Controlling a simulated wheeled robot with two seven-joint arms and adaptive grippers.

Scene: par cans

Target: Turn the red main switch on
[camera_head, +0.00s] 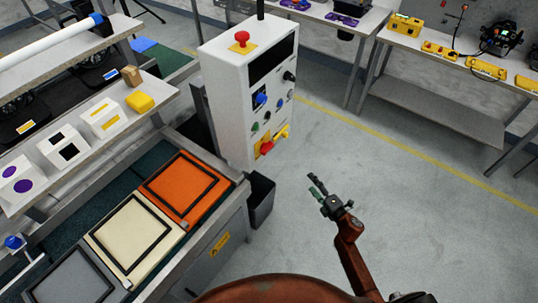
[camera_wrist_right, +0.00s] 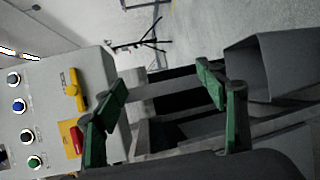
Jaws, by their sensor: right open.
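The red main switch (camera_head: 267,148) sits on a yellow plate low on the front panel of a white control cabinet (camera_head: 222,112). It also shows at the left of the right wrist view (camera_wrist_right: 76,140), partly behind a green finger. I cannot tell from its handle whether it is on or off. My right gripper (camera_head: 315,185) is open and empty, in front of the cabinet and to the right of the switch, apart from it. Its two green fingers are spread in the right wrist view (camera_wrist_right: 163,88). My left gripper is not in view.
A yellow handle (camera_wrist_right: 73,90) sits beside the switch, with several coloured knobs on the panel. A red mushroom button (camera_head: 241,39) tops the cabinet. A dark bin (camera_head: 262,200) stands at its foot, by the bench with coloured panels. The floor to the right is clear.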

